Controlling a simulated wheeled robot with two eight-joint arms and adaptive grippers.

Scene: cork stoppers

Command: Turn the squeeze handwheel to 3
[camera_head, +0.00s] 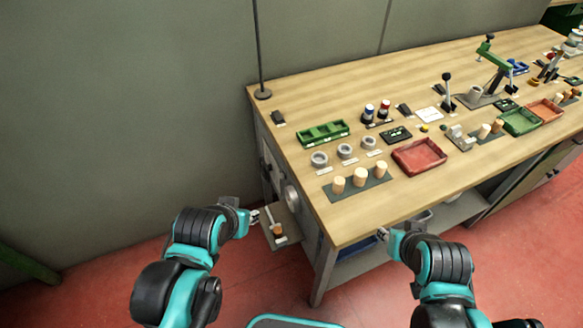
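A round grey wheel (291,195) is mounted low on the left end of the workbench and looks like the handwheel. Its markings are too small to read, so its setting cannot be told. Just below it a small grey shelf (289,240) juts out, with an orange-brown piece (277,229) on it. My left gripper (256,217) is beside the shelf, left of and below the wheel, not touching the wheel. My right gripper (382,234) is at the bench's front edge, apart from the wheel. Both gripper tips are too small to tell open from shut.
The wooden bench top (300,90) carries cork stoppers (360,177) on a dark mat, grey rings (345,151), a green tray (323,133), a red tray (419,156) and a green lever press (494,62).

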